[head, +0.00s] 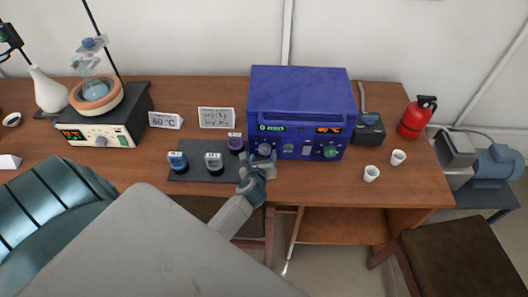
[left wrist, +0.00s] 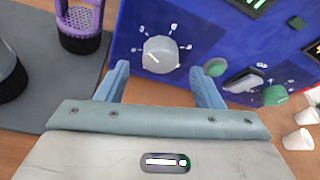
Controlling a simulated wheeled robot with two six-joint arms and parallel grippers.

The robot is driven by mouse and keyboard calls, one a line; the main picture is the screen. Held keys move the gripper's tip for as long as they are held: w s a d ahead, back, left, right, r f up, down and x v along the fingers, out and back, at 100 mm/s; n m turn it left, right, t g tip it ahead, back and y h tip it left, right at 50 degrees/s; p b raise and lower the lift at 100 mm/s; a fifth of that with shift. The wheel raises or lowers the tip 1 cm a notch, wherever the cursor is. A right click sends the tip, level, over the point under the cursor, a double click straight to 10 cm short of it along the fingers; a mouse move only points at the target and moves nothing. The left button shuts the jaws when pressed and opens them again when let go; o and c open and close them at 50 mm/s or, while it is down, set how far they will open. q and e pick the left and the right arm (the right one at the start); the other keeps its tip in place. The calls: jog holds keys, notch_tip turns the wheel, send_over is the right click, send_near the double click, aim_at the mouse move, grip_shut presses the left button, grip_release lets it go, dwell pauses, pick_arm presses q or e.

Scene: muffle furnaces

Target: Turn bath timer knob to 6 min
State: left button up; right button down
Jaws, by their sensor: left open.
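The blue bath unit (head: 302,95) stands against the wall, with a green display and an orange display on its front. A round grey knob (left wrist: 160,54) with white tick marks around it sits at the left of its front; no lettering for it is readable. My left gripper (head: 262,165) is in front of the unit's lower left. In the left wrist view my left gripper (left wrist: 162,85) is open, its fingers spread to either side below the grey knob, with nothing between them. A green knob (head: 330,152) sits at the right of the front. My right gripper is not in view.
Blue, white and purple-handled items stand on a dark mat (head: 190,175) left of the unit. Two white cups (head: 371,174) stand to the right, near a red extinguisher (head: 417,117). A heating bath with a flask (head: 95,90) is at the left.

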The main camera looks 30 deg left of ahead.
aim_at(265, 152)
pick_arm(q)
jog(key=shift+x, duration=1.15)
jog(key=shift+w+a+f, duration=0.15)
jog(key=shift+w, duration=0.2)
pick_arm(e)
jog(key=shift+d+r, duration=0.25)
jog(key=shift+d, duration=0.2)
pick_arm(q)
jog(key=c, duration=1)
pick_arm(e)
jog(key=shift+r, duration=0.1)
